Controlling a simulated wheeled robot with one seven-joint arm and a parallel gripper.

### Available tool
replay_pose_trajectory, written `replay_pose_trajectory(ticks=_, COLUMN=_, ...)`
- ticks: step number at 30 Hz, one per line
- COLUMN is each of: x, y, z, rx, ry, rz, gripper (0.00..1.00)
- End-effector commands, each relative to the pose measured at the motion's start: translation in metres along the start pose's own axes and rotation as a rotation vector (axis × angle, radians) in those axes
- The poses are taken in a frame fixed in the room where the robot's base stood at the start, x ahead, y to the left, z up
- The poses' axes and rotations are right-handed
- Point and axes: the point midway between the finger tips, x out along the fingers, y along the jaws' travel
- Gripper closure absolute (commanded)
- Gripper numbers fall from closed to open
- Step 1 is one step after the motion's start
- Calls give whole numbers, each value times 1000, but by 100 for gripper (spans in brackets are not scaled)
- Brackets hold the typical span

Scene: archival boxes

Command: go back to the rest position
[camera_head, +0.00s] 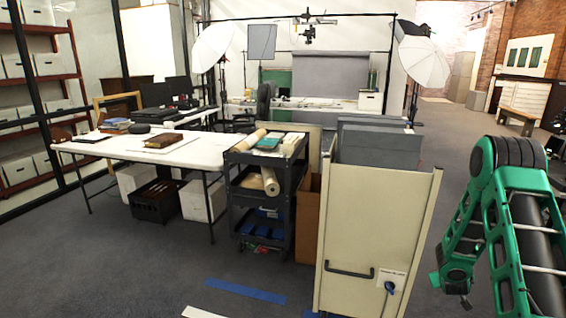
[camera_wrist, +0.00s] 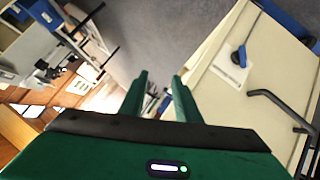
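My gripper shows in the wrist view (camera_wrist: 158,85), with its two green fingers apart and nothing between them. It points past the side of a cream cabinet (camera_wrist: 270,70), whose dark handle lies at the right of that view. In the head view my green and black arm is folded at the right side, to the right of the cabinet (camera_head: 375,225). The gripper's fingertips cannot be made out in the head view.
The cream cabinet, with grey panels (camera_head: 380,143) in its top, stands close to my arm. A dark cart (camera_head: 262,190) holds rolls and a book. A white table (camera_head: 120,150) stands left. Grey floor is free in front and at right, with blue tape (camera_head: 246,291).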

Motion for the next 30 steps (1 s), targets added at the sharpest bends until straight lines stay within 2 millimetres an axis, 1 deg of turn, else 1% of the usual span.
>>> replay_pose_trajectory(ticks=1, x=-13, y=12, z=-10, rx=14, ry=-24, rz=1, gripper=70)
replay_pose_trajectory(ticks=5, x=-46, y=35, z=-20, rx=50, ry=-103, rz=-1, gripper=70)
replay_pose_trajectory(ticks=6, x=-57, y=42, z=-22, rx=63, ry=-128, rz=-2, gripper=70)
replay_pose_trajectory(ticks=8, x=-75, y=50, z=-25, rx=82, ry=-165, rz=-6, gripper=70)
replay_pose_trajectory(ticks=14, x=-139, y=76, z=-28, rx=151, ry=-286, rz=-20, gripper=70)
replay_pose_trajectory(ticks=20, x=-210, y=93, z=-22, rx=226, ry=-408, rz=-45, gripper=70)
replay_pose_trajectory(ticks=21, x=-224, y=96, z=-20, rx=241, ry=-430, rz=-51, gripper=70)
replay_pose_trajectory(ticks=23, x=-247, y=98, z=-16, rx=264, ry=-467, rz=-61, gripper=70)
replay_pose_trajectory(ticks=24, x=-262, y=100, z=-13, rx=280, ry=-491, rz=-68, gripper=70)
replay_pose_trajectory(ticks=26, x=-286, y=102, z=-8, rx=302, ry=-526, rz=-81, gripper=70)
replay_pose_trajectory(ticks=30, x=-340, y=102, z=6, rx=356, ry=-608, rz=-115, gripper=70)
